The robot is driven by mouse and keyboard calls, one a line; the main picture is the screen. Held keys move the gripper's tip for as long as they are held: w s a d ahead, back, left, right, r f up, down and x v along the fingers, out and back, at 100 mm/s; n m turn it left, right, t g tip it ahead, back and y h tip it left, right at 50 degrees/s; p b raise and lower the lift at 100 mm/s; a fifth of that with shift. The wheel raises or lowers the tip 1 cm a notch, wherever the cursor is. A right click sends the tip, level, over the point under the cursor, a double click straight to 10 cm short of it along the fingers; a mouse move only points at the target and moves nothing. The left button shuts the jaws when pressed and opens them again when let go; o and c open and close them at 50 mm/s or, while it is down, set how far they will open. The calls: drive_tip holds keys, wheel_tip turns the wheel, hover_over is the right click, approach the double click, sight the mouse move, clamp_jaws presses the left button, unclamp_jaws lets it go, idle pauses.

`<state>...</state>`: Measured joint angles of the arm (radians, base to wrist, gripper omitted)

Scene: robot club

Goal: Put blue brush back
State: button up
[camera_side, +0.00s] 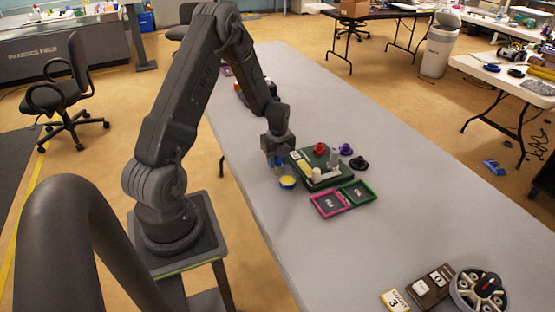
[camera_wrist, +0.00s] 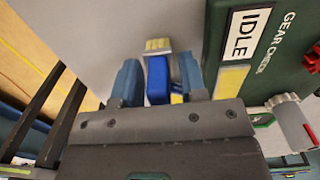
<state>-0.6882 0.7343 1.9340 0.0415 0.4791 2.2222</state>
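The blue brush (camera_wrist: 157,78), with pale yellow bristles (camera_wrist: 158,45), shows between my fingers in the wrist view. My gripper (camera_wrist: 159,80) has its two blue fingers apart, with a visible gap between the brush and the right finger. In the side view my gripper (camera_side: 277,161) is low over the table, beside the dark green board; the brush cannot be made out clearly there. In the wrist view, a bit of blue and yellow shows beside the right finger, mostly hidden.
The green board (camera_side: 335,178) carries an IDLE label and several knobs and pegs, close to the right of my gripper. Pink (camera_side: 328,204) and green (camera_side: 357,193) framed trays lie in front. The table's middle right is clear.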

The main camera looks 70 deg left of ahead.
drive_tip(key=shift+o, duration=1.1)
drive_tip(key=shift+r, duration=0.1)
wheel_tip(320, 180, up, 12)
drive_tip(key=shift+w+f, duration=0.1)
drive_tip(key=d+r+n+t, duration=0.1)
drive_tip(key=d+r+n, duration=0.3)
drive_tip(key=d+r, duration=0.4)
drive_tip(key=s+d+r+n+t, duration=0.2)
drive_tip(key=s+d+r+n, duration=0.3)
drive_tip(key=s+d+n, duration=0.2)
drive_tip(key=s+d+r+n+t, duration=0.2)
drive_tip(key=s+d+r+n, duration=0.2)
drive_tip(key=s+d+n, duration=0.3)
drive_tip(key=d, duration=0.5)
drive_tip(key=shift+r+t, duration=0.4)
